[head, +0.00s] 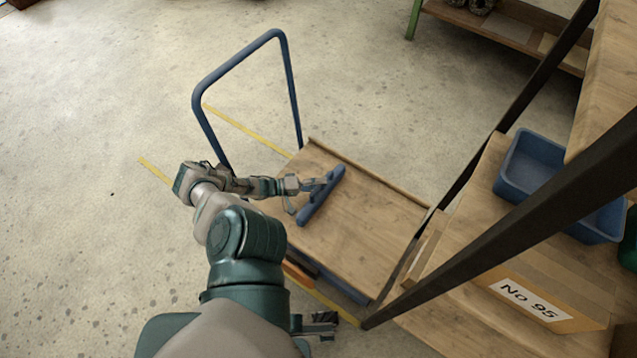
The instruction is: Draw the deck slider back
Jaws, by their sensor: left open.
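The deck slider looks to be the blue bar (327,188) lying slantwise across the wooden deck (365,215) of a trolley. My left gripper (308,192) is open at the left side of the bar, with its fingers close to the bar's middle. I cannot tell whether they touch it or reach around it. A small dark jointed part beside my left arm, low in the picture, may be my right gripper (325,325).
The trolley's blue tube handle (238,62) rises at the deck's far left end. A rack with dark posts (480,255) stands at the right, holding a blue bin (530,165) and a carton marked No 95 (540,300). Yellow floor lines (245,130) run by the trolley. Open floor lies left.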

